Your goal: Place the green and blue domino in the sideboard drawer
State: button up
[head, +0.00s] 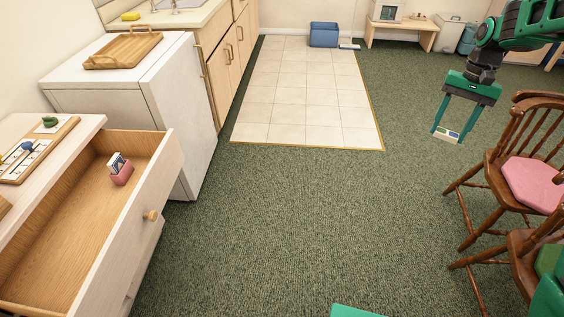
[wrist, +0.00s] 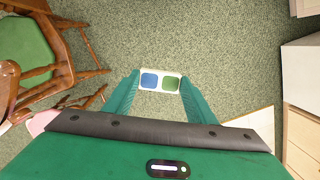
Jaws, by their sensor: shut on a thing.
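My gripper (head: 447,132) is raised over the carpet at the right of the head view, beside the wooden chairs. It is shut on the green and blue domino (head: 442,138), a white tile. In the wrist view the domino (wrist: 161,82) lies between the two green fingers, with its blue square on the left and its green square on the right. The sideboard drawer (head: 70,225) is pulled open at the left of the head view, well away from my gripper. A small pink holder (head: 122,174) with cards (head: 116,161) stands inside the drawer, toward its far end.
The sideboard top (head: 78,130) holds a board with small items. A white cabinet (head: 120,85) with a wooden tray stands beyond it. Wooden chairs (head: 520,165) stand close to my gripper at right. Open carpet (head: 290,220) lies between the chairs and the drawer.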

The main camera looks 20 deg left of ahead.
aim_at(97, 237)
jog(key=u, duration=0.05)
jog(key=i, duration=0.1)
jog(key=u, duration=2.25)
jog(key=i, duration=0.95)
jog(key=z, duration=0.15)
jog(key=k, duration=0.7)
jog(key=u, duration=0.2)
jog(key=i, duration=0.6)
